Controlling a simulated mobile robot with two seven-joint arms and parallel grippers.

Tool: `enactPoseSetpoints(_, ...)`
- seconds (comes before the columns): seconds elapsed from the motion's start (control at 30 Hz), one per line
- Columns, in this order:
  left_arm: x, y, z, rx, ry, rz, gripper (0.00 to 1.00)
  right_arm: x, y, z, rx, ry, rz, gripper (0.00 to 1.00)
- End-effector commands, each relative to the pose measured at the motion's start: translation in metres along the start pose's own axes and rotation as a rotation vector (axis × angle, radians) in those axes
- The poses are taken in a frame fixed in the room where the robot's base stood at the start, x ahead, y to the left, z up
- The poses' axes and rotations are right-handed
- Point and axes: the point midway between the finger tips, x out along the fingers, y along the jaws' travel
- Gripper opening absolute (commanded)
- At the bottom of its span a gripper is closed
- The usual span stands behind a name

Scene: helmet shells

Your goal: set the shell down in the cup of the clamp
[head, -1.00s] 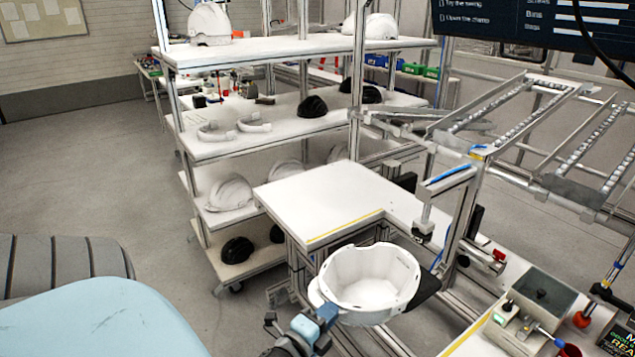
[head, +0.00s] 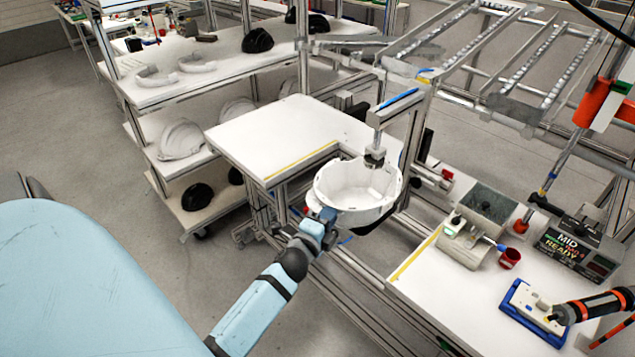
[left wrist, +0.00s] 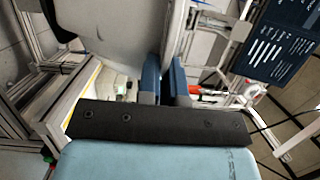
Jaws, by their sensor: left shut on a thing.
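The white helmet shell (head: 352,211) is open side up in the head view. My left gripper (head: 328,214) is shut on its near left rim. The left wrist view shows the shell (left wrist: 110,30) beside the blue fingers (left wrist: 164,82). The clamp (head: 412,120) stands behind the shell, and its press pad (head: 375,157) hangs at the shell's far rim. The black cup (head: 372,229) shows only as a dark edge under the shell; the rest is hidden. I cannot tell whether the shell touches it. My right gripper is not in view.
A white table (head: 275,135) lies behind and left of the shell. A shelf rack (head: 190,90) with helmets stands at back left.

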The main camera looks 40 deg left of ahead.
Motion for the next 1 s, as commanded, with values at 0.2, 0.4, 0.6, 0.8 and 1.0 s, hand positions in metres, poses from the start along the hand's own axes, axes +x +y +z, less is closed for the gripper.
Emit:
enactPoseSetpoints(0.2, 0.026, 0.0, -0.007, 0.0, 0.0, -0.003, 0.0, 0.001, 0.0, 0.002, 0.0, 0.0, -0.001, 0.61)
enactPoseSetpoints(0.4, 0.049, 0.0, -0.014, 0.0, 0.001, -0.004, 0.0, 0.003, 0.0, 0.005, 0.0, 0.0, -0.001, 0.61)
enactPoseSetpoints(0.6, 0.059, 0.017, -0.017, 0.0, 0.0, -0.001, 0.0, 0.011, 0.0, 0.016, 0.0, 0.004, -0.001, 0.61)
enactPoseSetpoints(0.8, 0.059, 0.029, -0.017, 0.0, 0.0, -0.002, 0.0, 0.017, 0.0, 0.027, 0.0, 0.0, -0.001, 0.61)
enactPoseSetpoints(1.0, 0.058, 0.032, -0.017, 0.001, 0.0, -0.002, 0.0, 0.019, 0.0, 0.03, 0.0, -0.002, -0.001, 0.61)
